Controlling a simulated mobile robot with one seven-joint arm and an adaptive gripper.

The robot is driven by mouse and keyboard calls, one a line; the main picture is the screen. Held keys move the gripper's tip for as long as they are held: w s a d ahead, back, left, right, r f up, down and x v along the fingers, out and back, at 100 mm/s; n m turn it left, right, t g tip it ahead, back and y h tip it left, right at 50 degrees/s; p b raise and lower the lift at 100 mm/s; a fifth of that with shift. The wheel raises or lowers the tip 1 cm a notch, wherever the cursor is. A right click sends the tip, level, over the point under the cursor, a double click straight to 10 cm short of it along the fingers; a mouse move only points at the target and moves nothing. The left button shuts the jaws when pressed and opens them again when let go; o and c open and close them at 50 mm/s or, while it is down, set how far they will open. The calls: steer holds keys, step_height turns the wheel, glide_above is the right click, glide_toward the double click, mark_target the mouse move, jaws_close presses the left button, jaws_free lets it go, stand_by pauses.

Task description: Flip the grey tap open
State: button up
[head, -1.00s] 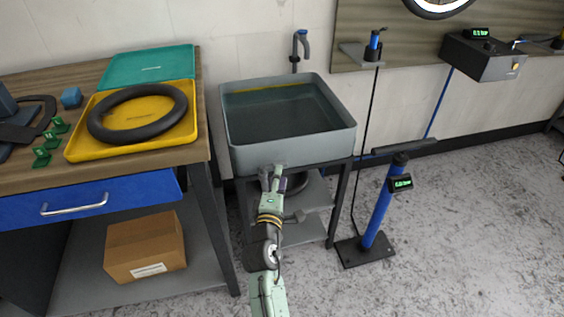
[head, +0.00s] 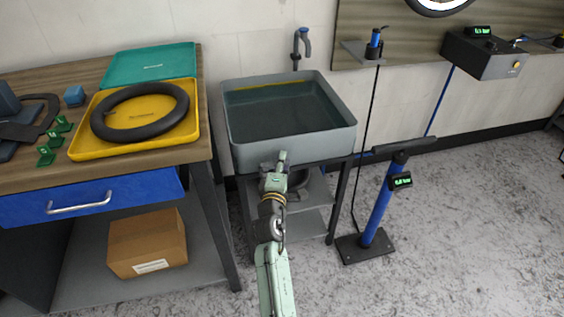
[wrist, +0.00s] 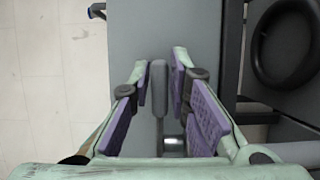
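A grey tap lever (wrist: 158,92) shows in the wrist view, standing between my fingers against the grey wall of the sink (wrist: 190,25). A shiny metal cylinder (wrist: 174,146) lies close beside its lower end. My gripper (wrist: 161,64) is open, with purple pads on both sides of the lever and small gaps seen between. I cannot tell whether either pad touches it. In the head view my gripper (head: 274,160) is at the front wall of the sink (head: 305,146), and my arm hides the tap there.
A wall faucet (head: 300,42) with a blue part stands behind the sink. The workbench (head: 190,148) with a yellow tray (head: 80,150) is at the left. A blue floor pump (head: 380,210) stands at the right. A tyre (wrist: 285,45) lies under the sink. Floor in front is clear.

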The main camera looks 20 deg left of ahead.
jaws_close()
steer(key=shift+s+f+h+b, duration=0.2)
steer(key=shift+h+b, duration=0.1)
steer(key=shift+b, duration=0.55)
steer(key=shift+f+m+h+b, duration=0.1)
steer(key=shift+m+h+b, duration=0.25)
steer(key=shift+b, duration=0.25)
steer(key=h+b, duration=0.1)
steer(key=m+h+b, duration=0.1)
steer(key=shift+s+d+m+b, duration=0.15)
steer(key=shift+s+m+b, duration=0.15)
steer(key=shift+b, duration=0.1)
steer(key=shift+s+d+r+m+g+h+b, duration=0.1)
steer(key=shift+s+m+g+h+b, duration=0.25)
steer(key=shift+m+h, duration=0.8)
steer(key=shift+s+d+r+m+g+h+b, duration=0.1)
steer(key=shift+s+m+h+b, duration=0.5)
steer(key=shift+h, duration=1)
steer(key=shift+s+d+r+m+g+h+b, duration=0.1)
steer(key=shift+s+m+g+h+b, duration=0.35)
steer(key=shift+m+h, duration=0.7)
steer(key=shift+w+n+h, duration=0.15)
steer(key=shift+n+h, duration=0.1)
